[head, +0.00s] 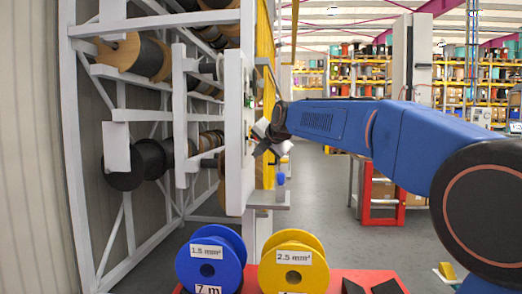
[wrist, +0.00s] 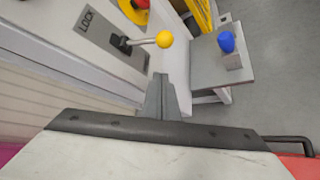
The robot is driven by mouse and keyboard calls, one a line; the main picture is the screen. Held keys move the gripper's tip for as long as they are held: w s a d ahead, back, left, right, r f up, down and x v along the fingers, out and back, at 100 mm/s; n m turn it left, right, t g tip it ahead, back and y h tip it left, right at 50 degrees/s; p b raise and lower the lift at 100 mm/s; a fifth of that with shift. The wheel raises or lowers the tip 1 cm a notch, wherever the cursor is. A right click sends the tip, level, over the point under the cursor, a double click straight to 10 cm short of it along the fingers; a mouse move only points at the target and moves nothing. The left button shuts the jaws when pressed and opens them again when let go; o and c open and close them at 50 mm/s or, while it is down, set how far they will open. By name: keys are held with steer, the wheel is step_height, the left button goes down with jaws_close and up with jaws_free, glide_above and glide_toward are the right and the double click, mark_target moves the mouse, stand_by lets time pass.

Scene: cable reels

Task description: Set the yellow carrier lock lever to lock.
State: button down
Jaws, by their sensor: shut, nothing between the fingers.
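The lock lever (wrist: 145,41) shows in the wrist view as a short rod with a yellow ball (wrist: 164,39) at its end. It sticks out of a dark mount on a grey panel and points right in the picture. The word LOCK (wrist: 88,20) is printed on the panel at the upper left of the mount, on the side away from the ball. My gripper (wrist: 161,78) is shut and empty, with its tips below the ball in the picture and apart from it. In the head view my gripper (head: 262,140) is beside the white rack post, and the lever cannot be made out.
A red and yellow knob (wrist: 134,9) sits above the lever on the panel. A blue knob (wrist: 226,42) stands on a grey shelf (wrist: 205,72) to the right. Blue (head: 210,262) and yellow (head: 292,262) reels stand in front. The rack (head: 78,160) holds several reels at left.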

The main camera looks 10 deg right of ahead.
steer(key=shift+w+d+r, duration=0.85)
steer(key=shift+w+d, duration=0.05)
steer(key=shift+d, duration=0.2)
steer(key=shift+d+r+n+h, duration=0.1)
steer(key=shift+r+n+h, duration=0.2)
steer(key=shift+r+h, duration=0.1)
step_height(320, 180, up, 4)
steer(key=n+g+h, duration=0.1)
steer(key=n+h, duration=0.1)
steer(key=h, duration=0.1)
steer(key=shift+d+f+g, duration=0.1)
steer(key=shift+f+g, duration=0.15)
steer(key=shift+g, duration=0.15)
steer(key=shift+r, duration=0.2)
steer(key=shift+r, duration=0.55)
steer(key=shift+s+r, duration=0.1)
